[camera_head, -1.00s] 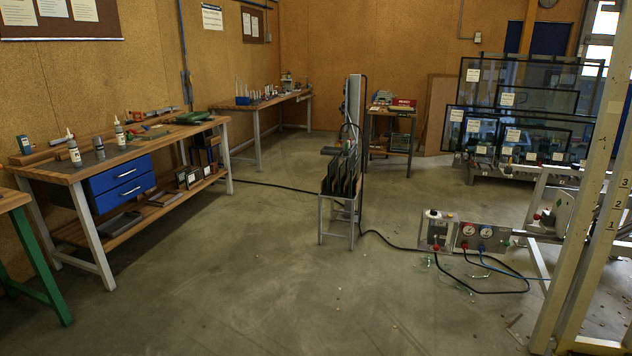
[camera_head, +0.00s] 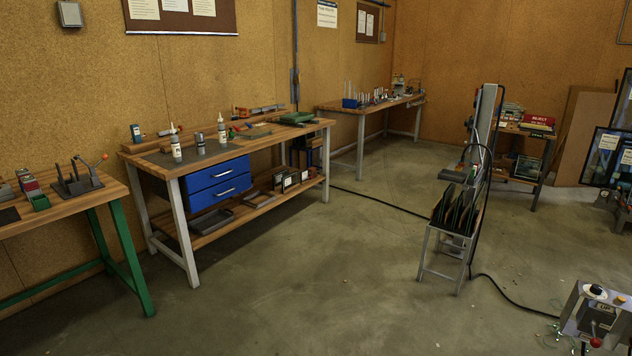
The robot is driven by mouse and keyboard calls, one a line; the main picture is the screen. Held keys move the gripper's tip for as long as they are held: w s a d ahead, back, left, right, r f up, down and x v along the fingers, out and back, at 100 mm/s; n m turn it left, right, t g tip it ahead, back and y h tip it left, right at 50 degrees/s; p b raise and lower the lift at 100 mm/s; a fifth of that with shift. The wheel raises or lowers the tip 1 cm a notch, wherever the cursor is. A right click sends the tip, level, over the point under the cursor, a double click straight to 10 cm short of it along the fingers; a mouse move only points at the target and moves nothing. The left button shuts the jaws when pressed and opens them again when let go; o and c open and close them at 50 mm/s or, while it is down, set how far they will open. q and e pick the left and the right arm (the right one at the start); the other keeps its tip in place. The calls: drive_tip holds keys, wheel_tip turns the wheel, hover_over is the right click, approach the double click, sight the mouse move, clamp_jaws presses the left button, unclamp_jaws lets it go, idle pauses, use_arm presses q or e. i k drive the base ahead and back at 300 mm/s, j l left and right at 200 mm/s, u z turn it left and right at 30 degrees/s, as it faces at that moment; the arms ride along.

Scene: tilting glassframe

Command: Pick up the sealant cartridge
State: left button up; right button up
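On the wooden workbench (camera_head: 160,166) with blue drawers stand two white bottle-like cartridges with thin nozzles: one at the left (camera_head: 176,148) and one a little behind it to the right (camera_head: 222,132). Both stand upright on a dark mat. I cannot tell from their labels which is the sealant cartridge. A small dark-capped can (camera_head: 200,144) stands between them. Neither of my grippers is in view.
A green-legged bench (camera_head: 60,208) with small tools stands at the left. Another bench (camera_head: 345,106) is at the back wall. A metal stand with dark panels (camera_head: 455,215) and a control box (camera_head: 597,318) are at the right. Open concrete floor lies in front.

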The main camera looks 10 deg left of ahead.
sight(221, 128)
drive_tip(key=i+u, duration=0.15)
drive_tip(key=i, duration=0.55)
drive_tip(key=i+l+u, duration=0.1)
drive_tip(key=i, duration=0.55)
drive_tip(key=i+l+u, duration=0.2)
drive_tip(key=i+u, duration=0.25)
drive_tip(key=i+l+u, duration=0.4)
drive_tip(key=i, duration=0.2)
drive_tip(key=i+l+u, duration=0.45)
drive_tip(key=l, duration=0.15)
